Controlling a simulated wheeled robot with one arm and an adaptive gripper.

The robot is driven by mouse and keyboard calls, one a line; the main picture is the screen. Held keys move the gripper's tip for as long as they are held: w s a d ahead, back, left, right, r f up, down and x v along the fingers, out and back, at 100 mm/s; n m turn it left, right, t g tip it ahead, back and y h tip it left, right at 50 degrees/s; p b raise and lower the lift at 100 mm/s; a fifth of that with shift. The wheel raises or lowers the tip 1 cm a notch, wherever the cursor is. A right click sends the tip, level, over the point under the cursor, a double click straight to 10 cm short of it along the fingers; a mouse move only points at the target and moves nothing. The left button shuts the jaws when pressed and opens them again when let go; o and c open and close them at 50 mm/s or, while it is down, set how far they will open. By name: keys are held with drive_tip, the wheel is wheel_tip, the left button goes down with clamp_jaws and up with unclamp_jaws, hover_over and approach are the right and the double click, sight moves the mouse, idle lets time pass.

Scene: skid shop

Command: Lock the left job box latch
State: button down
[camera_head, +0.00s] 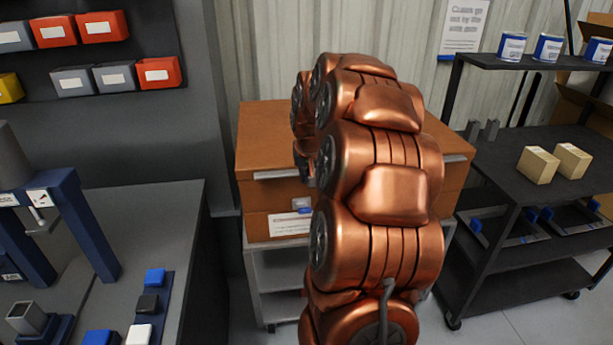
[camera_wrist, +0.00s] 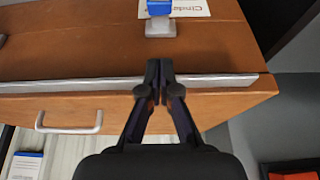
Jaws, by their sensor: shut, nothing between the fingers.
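The job box (camera_head: 262,140) is orange-brown with a silver strip along its front, and stands behind my arm in the head view. Its left latch (camera_head: 303,203), a blue tab with a grey piece, is on the front near a white label. In the wrist view, which looks turned around, the latch's blue tab (camera_wrist: 159,7) is at the top edge, with its grey block (camera_wrist: 160,28) below. My gripper (camera_wrist: 159,65) is shut and empty. Its tips appear over the silver strip, short of the grey block. Whether the latch is locked is unclear.
A grey cart (camera_head: 256,258) carries the box. A handle (camera_wrist: 68,128) and part of another grey piece (camera_wrist: 2,40) show in the wrist view. A grey bench (camera_head: 185,235) stands left, a dark shelf cart (camera_head: 500,180) with cartons right.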

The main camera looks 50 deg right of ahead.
drive_tip(key=p, duration=0.1)
hover_over(305, 208)
wheel_tip(305, 208, down, 6)
drive_tip(key=shift+w, duration=0.1)
drive_tip(key=f, duration=0.1)
drive_tip(key=f+p, duration=0.1)
drive_tip(key=f, duration=0.1)
drive_tip(key=shift+s+a+f, duration=0.3)
drive_tip(key=shift+s, duration=0.1)
drive_tip(key=shift+s+a+f+p, duration=0.1)
drive_tip(key=shift+f+p, duration=0.2)
drive_tip(key=shift+f, duration=0.1)
drive_tip(key=shift+s+t+b, duration=0.1)
drive_tip(key=shift+t+b, duration=0.2)
drive_tip(key=shift+b, duration=0.2)
